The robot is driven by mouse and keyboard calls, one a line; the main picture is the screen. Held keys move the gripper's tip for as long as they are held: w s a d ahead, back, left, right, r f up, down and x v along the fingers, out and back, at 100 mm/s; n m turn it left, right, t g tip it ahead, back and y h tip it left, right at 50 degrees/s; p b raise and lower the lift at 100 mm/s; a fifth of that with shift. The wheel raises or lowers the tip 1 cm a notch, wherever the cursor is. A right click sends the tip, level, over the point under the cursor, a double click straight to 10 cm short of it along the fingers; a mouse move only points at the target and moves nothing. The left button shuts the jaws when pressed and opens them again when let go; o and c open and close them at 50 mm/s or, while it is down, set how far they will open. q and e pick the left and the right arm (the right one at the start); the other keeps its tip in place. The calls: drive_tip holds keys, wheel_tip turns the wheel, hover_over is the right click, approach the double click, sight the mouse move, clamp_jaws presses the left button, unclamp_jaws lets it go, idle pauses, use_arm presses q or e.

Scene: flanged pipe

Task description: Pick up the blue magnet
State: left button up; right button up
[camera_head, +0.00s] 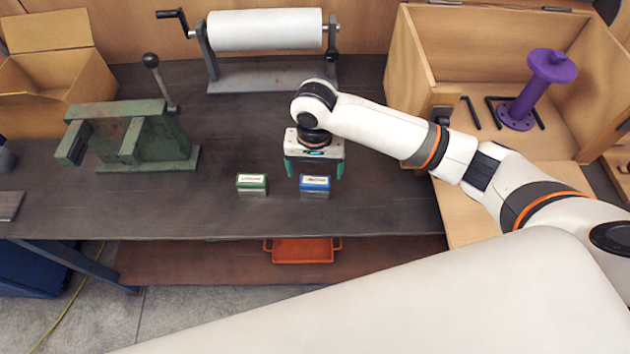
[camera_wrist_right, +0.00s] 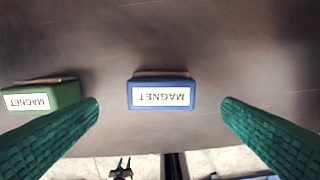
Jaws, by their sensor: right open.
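The blue magnet (camera_head: 315,186) is a small block with a blue top and a white label, standing on the dark table near its front edge. In the right wrist view the blue magnet (camera_wrist_right: 162,93) lies between the two green fingers, apart from both. My right gripper (camera_head: 314,172) is open and empty, pointing down just behind and above the blue magnet. It also shows in the right wrist view (camera_wrist_right: 160,110), with its fingers spread wide. My left gripper is not in view.
A green magnet (camera_head: 252,185) stands left of the blue one. A green vise (camera_head: 135,137) is at the left, and a white roll (camera_head: 265,31) at the back. A wooden box with a purple flanged pipe (camera_head: 536,88) is at the right. An orange tray (camera_head: 302,251) is on the lower shelf.

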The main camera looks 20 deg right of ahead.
sight(316, 180)
drive_tip(key=shift+w+f, duration=0.1)
drive_tip(key=shift+f, duration=0.4)
drive_tip(key=shift+w+f, duration=0.1)
drive_tip(key=shift+f, duration=0.15)
wheel_tip(316, 180, down, 4)
drive_tip(key=shift+d+f+p, duration=0.15)
drive_tip(key=shift+f+p, duration=0.05)
drive_tip(key=shift+p, duration=0.5)
drive_tip(key=shift+f, duration=0.35)
drive_tip(key=shift+c, duration=0.2)
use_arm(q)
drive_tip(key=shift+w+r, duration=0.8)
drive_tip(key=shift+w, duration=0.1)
use_arm(e)
drive_tip(key=c, duration=1.3)
